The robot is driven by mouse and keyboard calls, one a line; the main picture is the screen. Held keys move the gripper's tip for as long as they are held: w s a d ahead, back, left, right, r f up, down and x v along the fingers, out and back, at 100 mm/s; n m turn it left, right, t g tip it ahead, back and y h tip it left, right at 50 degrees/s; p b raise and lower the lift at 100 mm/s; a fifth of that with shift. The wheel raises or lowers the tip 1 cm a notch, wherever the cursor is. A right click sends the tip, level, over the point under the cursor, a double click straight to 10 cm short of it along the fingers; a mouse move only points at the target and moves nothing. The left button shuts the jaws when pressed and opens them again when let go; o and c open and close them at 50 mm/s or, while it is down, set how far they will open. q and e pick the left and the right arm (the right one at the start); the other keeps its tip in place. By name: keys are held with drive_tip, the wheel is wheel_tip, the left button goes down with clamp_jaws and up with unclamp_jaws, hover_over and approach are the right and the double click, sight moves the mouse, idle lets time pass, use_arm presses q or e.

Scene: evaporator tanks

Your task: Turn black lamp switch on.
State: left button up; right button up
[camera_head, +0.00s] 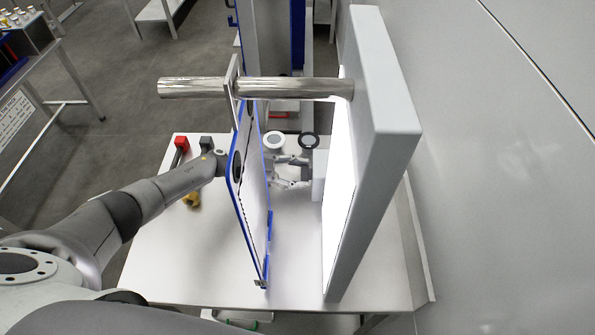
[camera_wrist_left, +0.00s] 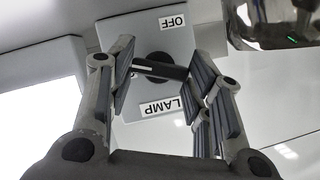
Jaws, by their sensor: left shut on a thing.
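The black lamp switch (camera_wrist_left: 160,69) is a dark bar on a round base, on a light grey box (camera_wrist_left: 172,38). The labels "OFF" and "LAMP" appear upside down on the box in the left wrist view. My left gripper (camera_wrist_left: 165,78) has its fingers on either side of the bar and is shut on it. In the head view, my left gripper (camera_head: 290,172) reaches behind the blue-edged panel to the box (camera_head: 318,176) on the thick grey wall; the switch itself is hidden there. My right gripper is not in view.
A blue-edged upright panel (camera_head: 248,185) hangs by a metal bracket from a shiny horizontal pipe (camera_head: 200,88), close to my left arm. A thick grey wall (camera_head: 385,110) stands at right. The white table (camera_head: 185,255) is clear at front left; a red-topped item (camera_head: 181,144) stands farther back.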

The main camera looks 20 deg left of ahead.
use_arm(q)
drive_tip(key=shift+w+a+n+g+b, duration=0.15)
drive_tip(key=shift+n+g+b, duration=0.55)
drive_tip(key=shift+n+g, duration=0.6)
drive_tip(key=shift+n, duration=0.3)
drive_tip(key=o, duration=1)
drive_tip(key=v, duration=1.2)
drive_tip(key=shift+f, duration=0.25)
drive_tip(key=shift+a, duration=0.1)
